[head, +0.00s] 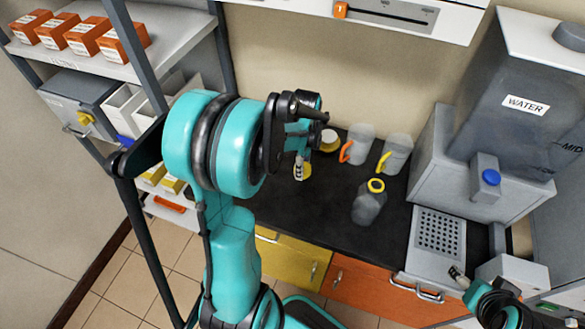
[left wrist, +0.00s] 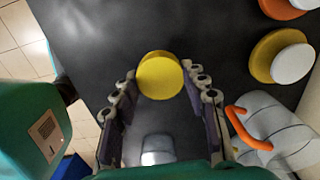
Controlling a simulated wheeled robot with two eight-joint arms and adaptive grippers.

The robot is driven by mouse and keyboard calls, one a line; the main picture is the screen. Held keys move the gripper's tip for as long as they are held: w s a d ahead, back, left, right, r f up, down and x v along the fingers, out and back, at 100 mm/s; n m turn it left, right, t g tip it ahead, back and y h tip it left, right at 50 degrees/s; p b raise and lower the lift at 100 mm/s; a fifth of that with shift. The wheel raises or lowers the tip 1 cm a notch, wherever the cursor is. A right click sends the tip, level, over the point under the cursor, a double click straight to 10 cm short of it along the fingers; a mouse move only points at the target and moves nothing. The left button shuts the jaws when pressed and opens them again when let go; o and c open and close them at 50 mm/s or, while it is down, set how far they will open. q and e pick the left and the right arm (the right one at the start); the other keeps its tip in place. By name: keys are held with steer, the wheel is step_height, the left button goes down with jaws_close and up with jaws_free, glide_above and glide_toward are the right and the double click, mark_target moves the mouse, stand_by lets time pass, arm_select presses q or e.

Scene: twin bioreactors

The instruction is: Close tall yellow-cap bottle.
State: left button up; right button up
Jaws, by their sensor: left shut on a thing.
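My left gripper (head: 301,168) is shut on a yellow round cap (head: 305,172), over the left part of the black counter. In the left wrist view the cap (left wrist: 159,75) sits between the fingertips of the left gripper (left wrist: 159,78). A grey translucent bottle (head: 368,207) with a yellow ring at its neck stands upright on the counter, right of the left gripper and apart from it. Its mouth looks dark and uncovered. My right gripper (head: 458,273) is at the lower right, by the perforated tray; its finger opening is too small to tell.
A jug with an orange handle (head: 358,145) and a jug with a yellow handle (head: 397,155) stand behind the bottle. Another yellow-and-white lid (left wrist: 280,58) lies on the counter. A perforated tray (head: 437,240) and a water tank (head: 510,105) are on the right. Shelves stand left.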

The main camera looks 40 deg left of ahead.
arm_select(q)
steer(key=w+d+r+p, duration=0.1)
steer(key=w+d+r, duration=0.3)
steer(key=d, duration=0.3)
steer(key=shift+w+d+r+p, duration=0.15)
steer(key=shift+r+p, duration=0.25)
steer(key=shift+r, duration=0.1)
